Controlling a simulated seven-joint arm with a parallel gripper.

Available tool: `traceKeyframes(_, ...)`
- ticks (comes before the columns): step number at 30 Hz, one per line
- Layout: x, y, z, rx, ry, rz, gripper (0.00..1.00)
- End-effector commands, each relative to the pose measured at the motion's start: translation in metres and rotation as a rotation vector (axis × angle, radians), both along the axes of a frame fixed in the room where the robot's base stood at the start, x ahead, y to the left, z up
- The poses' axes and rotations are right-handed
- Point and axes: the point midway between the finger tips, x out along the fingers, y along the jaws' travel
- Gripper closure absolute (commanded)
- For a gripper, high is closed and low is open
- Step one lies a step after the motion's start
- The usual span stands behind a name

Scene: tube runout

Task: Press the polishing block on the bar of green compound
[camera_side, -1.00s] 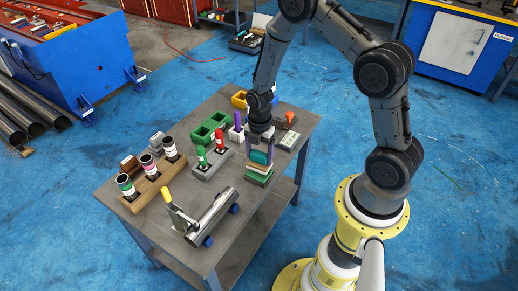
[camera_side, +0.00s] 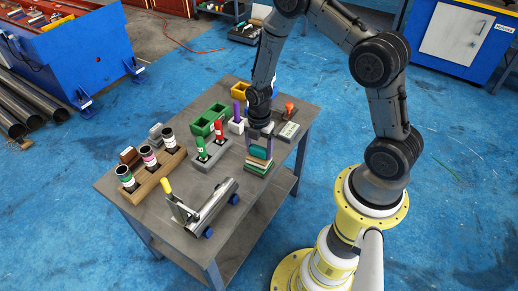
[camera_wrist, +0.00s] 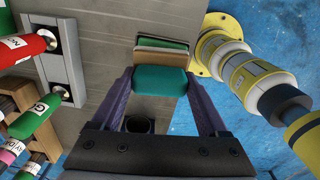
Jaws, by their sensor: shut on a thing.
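My gripper (camera_side: 260,142) points down over the right part of the table and is shut on a teal polishing block (camera_side: 259,153). In the wrist view the block (camera_wrist: 160,81) sits between my two purple fingers (camera_wrist: 161,94). A layered stack with tan, pale and green edges lies just below the block. The green compound bar (camera_side: 256,171) seems to be the green layer low in this stack. In the wrist view the stack (camera_wrist: 161,44) shows behind the block, which hides part of it. I cannot tell whether the block touches the stack.
A wooden rack (camera_side: 152,177) holds several labelled tubes. A metal tube on a fixture (camera_side: 209,206) lies in front.

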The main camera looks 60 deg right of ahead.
Motion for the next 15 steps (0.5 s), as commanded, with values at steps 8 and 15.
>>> traceKeyframes(8, 0.0004, -0.0001, -0.0018, 0.0, -0.001, 0.0, 0.83)
traceKeyframes(15, 0.0005, -0.0001, -0.0045, 0.0, -0.001, 0.0, 0.83)
